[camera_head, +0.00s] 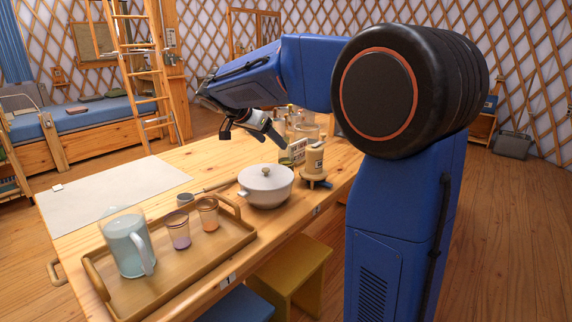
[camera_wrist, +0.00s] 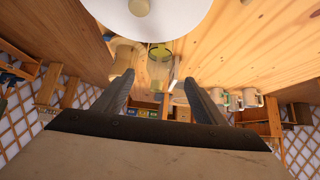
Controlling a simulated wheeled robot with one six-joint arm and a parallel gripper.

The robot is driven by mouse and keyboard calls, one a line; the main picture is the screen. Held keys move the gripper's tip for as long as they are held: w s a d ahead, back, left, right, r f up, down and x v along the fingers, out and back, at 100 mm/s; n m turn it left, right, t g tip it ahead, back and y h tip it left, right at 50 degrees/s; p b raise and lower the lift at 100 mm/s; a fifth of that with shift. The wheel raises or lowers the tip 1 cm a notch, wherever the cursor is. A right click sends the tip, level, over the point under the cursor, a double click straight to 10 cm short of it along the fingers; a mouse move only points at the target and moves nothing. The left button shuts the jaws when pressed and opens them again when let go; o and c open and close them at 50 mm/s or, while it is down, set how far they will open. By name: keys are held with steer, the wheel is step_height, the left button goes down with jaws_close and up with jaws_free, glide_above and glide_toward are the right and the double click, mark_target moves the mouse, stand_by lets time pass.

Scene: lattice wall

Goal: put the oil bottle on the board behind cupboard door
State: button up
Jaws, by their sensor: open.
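My gripper (camera_head: 272,136) hangs over the far part of the wooden table, beyond the white pot. In the wrist view its two fingers (camera_wrist: 158,100) are spread apart with nothing held between them. A round yellow-green item (camera_wrist: 160,52) shows ahead of the fingers; I cannot tell whether it is the oil bottle. In the head view a cluster of glass containers (camera_head: 307,131) stands close behind the gripper, partly hidden by it. I cannot pick out the oil bottle for sure. I cannot identify the cupboard door or the board behind it in either view.
A white lidded pot (camera_head: 265,188), a tan canister (camera_head: 315,160) and a green-labelled item (camera_head: 297,150) stand near the gripper. A tray (camera_head: 205,272) with a pitcher (camera_head: 130,250) and two cups is nearer. A pale mat (camera_head: 110,195) lies left. A yellow stool (camera_head: 295,268) stands beside the table.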

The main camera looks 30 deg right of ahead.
mark_target(286, 156)
steer(key=x, duration=1.2)
steer(key=shift+f, duration=0.1)
steer(key=shift+s, duration=0.1)
steer(key=c, duration=1.3)
steer(key=shift+c, duration=0.6)
steer(key=shift+r, duration=0.2)
